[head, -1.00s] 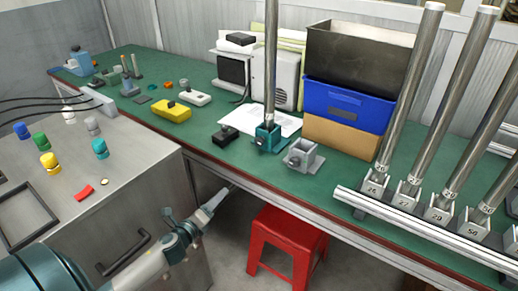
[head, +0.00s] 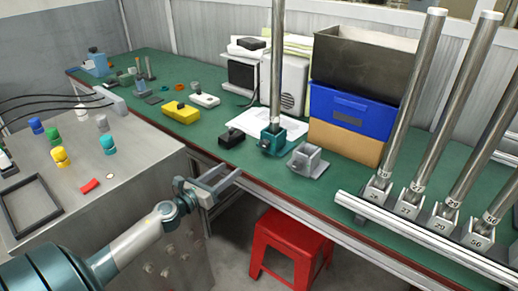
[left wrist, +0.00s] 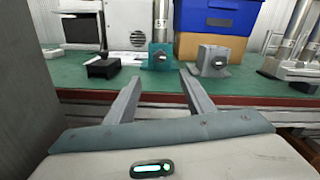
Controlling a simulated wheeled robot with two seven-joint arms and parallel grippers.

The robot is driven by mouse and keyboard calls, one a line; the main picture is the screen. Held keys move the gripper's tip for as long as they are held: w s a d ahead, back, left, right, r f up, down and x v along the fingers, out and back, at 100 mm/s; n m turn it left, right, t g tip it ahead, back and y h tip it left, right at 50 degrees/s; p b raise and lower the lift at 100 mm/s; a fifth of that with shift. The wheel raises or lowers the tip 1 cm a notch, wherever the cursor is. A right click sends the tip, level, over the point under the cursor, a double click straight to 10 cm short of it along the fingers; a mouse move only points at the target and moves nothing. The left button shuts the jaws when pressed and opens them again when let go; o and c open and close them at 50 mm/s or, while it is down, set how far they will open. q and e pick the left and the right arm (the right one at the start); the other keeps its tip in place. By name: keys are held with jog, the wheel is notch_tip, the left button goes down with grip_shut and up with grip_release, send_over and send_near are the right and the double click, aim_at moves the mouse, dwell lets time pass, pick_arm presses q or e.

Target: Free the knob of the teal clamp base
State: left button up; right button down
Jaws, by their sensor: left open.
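The teal clamp base (head: 273,143) stands on the green bench near its front edge, with a tall metal tube (head: 277,70) upright in it. In the left wrist view the teal clamp base (left wrist: 161,57) is straight ahead, beyond the fingertips, with a dark knob (left wrist: 160,58) on its front face. My left gripper (head: 232,178) is open and empty in front of the bench edge, short of the base; its two fingers also show in the left wrist view (left wrist: 158,85). The right gripper is not in view.
A grey clamp base (head: 308,160) stands right of the teal one, and a black block (head: 232,138) left of it. Blue bin (head: 350,108) and tan box (head: 343,142) are behind. A red stool (head: 290,235) stands below. A metal rail (head: 420,237) with numbered tubes is at right.

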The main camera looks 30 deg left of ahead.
pick_arm(q)
jog(key=shift+w, duration=0.1)
jog(key=p, duration=0.1)
send_near(262, 145)
jog(key=w, duration=0.6)
jog(key=shift+d, duration=0.3)
jog(key=shift+w+d, duration=0.1)
jog(key=shift+w, duration=0.85)
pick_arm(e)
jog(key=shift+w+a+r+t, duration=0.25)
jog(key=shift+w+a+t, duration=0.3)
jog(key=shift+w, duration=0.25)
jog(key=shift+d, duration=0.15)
pick_arm(q)
jog(key=c, duration=1.1)
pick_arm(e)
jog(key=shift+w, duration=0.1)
